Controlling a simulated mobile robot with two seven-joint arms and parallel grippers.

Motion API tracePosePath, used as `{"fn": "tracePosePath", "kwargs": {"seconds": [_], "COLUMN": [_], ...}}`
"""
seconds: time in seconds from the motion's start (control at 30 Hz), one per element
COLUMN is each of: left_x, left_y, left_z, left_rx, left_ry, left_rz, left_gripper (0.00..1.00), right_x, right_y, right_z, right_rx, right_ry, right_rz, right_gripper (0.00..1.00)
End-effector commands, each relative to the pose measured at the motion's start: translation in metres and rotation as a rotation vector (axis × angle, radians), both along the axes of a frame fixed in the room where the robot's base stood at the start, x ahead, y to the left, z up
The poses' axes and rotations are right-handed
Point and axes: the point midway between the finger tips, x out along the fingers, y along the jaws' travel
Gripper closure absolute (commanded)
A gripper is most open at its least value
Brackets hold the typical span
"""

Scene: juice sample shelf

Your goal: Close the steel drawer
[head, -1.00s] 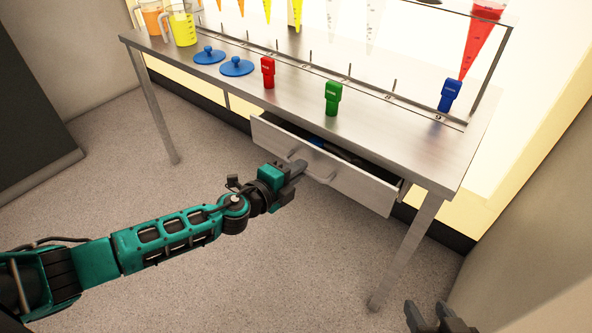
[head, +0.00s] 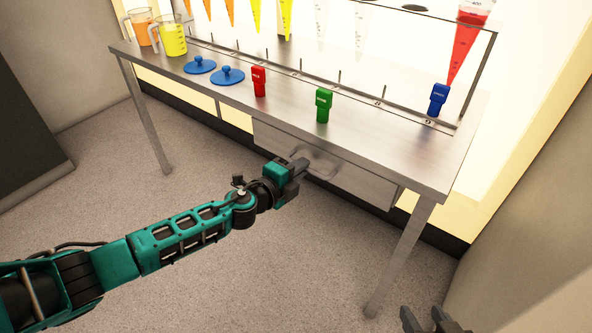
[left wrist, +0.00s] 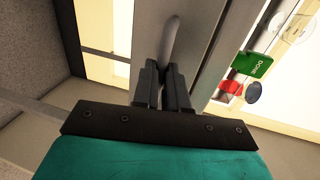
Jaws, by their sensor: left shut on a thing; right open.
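The steel drawer (head: 352,179) sits under the steel table's top, and in the head view its front looks level with the table's front edge, with no opening showing above it. Its bar handle (head: 322,164) is on the front. My left gripper (head: 302,165) is shut on the handle, and the left wrist view shows the handle (left wrist: 174,42) between the two dark fingers (left wrist: 163,82). My right gripper (head: 432,322) is open and empty at the bottom edge of the head view, well apart from the table. The drawer's inside is hidden.
The steel table (head: 420,165) carries a red clip (head: 259,82), a green clip (head: 323,105), a blue clip (head: 437,100), two blue lids (head: 227,76), jugs (head: 172,38) and a rack of cones. A table leg (head: 400,255) stands right of the drawer. The floor in front is clear.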

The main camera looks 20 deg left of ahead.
Motion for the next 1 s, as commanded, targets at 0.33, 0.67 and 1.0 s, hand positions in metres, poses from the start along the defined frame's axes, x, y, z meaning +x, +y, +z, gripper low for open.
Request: {"fn": "tracePosePath", "kwargs": {"seconds": [0.33, 0.67, 1.0], "left_x": [0.002, -0.005, -0.061], "left_y": [0.000, 0.002, 0.023], "left_z": [0.002, 0.003, 0.015], "left_rx": [-0.001, -0.002, 0.000], "left_ry": [-0.005, -0.003, 0.000], "left_rz": [0.003, 0.002, 0.003], "left_gripper": [0.62, 0.62, 0.62], "right_x": [0.001, 0.001, 0.001], "right_y": [0.000, 0.001, -0.001], "right_z": [0.000, 0.004, 0.012], "right_rx": [0.001, 0.005, 0.002], "right_ry": [-0.003, -0.006, -0.011], "right_rz": [0.000, -0.003, -0.009], "right_gripper": [0.49, 0.49, 0.49]}}
